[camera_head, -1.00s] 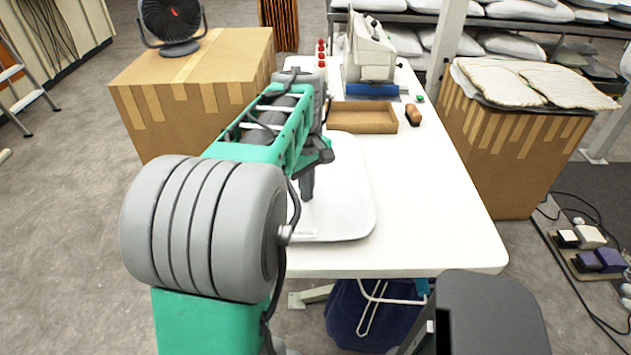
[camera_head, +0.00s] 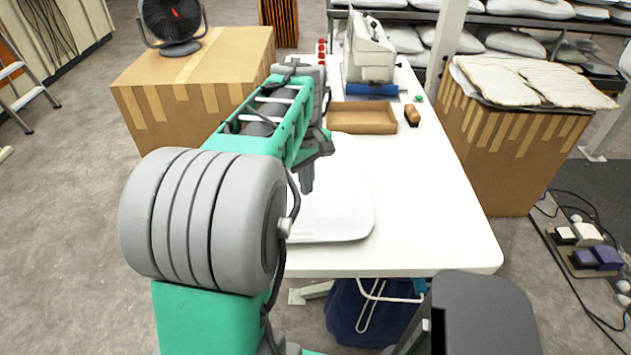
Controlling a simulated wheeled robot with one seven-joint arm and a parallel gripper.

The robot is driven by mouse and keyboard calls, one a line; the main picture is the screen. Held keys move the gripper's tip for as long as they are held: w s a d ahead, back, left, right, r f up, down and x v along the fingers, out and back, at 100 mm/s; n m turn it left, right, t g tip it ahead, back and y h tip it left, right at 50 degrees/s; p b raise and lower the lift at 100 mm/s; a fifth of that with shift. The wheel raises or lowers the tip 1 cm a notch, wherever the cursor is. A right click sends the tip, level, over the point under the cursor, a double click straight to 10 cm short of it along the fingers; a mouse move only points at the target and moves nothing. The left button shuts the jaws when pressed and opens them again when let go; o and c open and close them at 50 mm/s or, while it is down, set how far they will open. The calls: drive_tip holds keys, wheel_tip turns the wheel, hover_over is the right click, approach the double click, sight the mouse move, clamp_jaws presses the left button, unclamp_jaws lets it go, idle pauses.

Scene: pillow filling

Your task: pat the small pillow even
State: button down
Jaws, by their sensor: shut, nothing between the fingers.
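The small white pillow (camera_head: 343,195) lies flat on the near left part of the white table. My own arm hides its left side. My gripper (camera_head: 307,188) is shut and empty, pointing down over the pillow's left part. I cannot tell whether its tip touches the cloth. The visible right part of the pillow looks smooth.
The white table (camera_head: 430,205) is clear right of the pillow. A shallow brown tray (camera_head: 363,118), a brown-handled brush (camera_head: 412,115) and a sewing machine (camera_head: 369,52) stand farther back. Large cardboard boxes (camera_head: 185,90) flank the table, the right one (camera_head: 500,150) topped with pillow covers (camera_head: 535,82).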

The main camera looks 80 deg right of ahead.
drive_tip(key=shift+f+b, duration=0.7)
drive_tip(key=shift+f, duration=0.8)
drive_tip(key=shift+r, duration=0.1)
wheel_tip(320, 180, up, 5)
drive_tip(key=p, duration=0.4)
drive_tip(key=shift+f, duration=0.25)
